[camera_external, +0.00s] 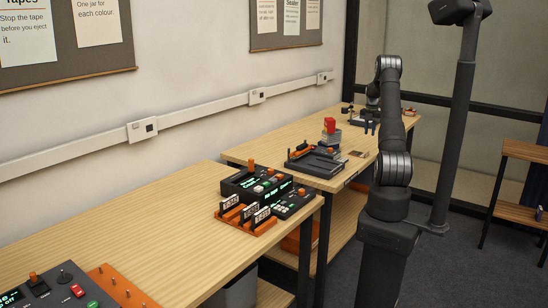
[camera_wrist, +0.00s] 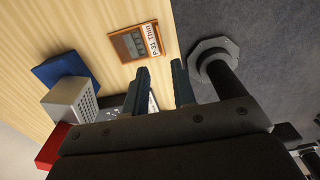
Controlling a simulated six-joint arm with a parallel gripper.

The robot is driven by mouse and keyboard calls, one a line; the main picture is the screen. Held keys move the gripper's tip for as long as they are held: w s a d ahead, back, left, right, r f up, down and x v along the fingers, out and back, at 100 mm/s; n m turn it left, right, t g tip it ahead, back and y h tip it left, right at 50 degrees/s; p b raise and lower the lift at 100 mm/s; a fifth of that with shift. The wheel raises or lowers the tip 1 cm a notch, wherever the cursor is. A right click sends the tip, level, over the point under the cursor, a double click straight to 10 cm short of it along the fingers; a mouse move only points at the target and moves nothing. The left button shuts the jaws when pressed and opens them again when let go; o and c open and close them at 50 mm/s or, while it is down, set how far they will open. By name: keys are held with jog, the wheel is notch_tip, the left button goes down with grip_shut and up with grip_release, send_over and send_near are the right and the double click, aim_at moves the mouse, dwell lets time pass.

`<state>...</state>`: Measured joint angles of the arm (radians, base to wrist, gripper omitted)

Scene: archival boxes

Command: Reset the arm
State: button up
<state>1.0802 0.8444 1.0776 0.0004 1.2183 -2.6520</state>
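My arm rises from its dark pedestal and bends over toward the far wooden bench (camera_external: 345,178). My gripper (camera_external: 370,128) hangs over that bench in the external view, small and partly lost against other dark things. In the wrist view, the two dark fingers of my gripper (camera_wrist: 160,85) stand apart with a clear gap. Nothing is held between them. A small pale thing shows behind the fingers, partly hidden. Past the fingertips, a brown card with a white label (camera_wrist: 140,42) lies on the bench top.
A blue block (camera_wrist: 66,70), a grey perforated box (camera_wrist: 72,101) and a red piece (camera_wrist: 52,148) show left of the fingers. A black device (camera_external: 318,163) stands on the far bench. The near bench (camera_external: 120,235) carries black consoles (camera_external: 256,185) and an orange rack (camera_external: 247,222).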

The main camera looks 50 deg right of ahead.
notch_tip(320, 180, down, 11)
jog(key=shift+f, duration=0.2)
notch_tip(320, 180, up, 2)
jog(key=shift+r, duration=1)
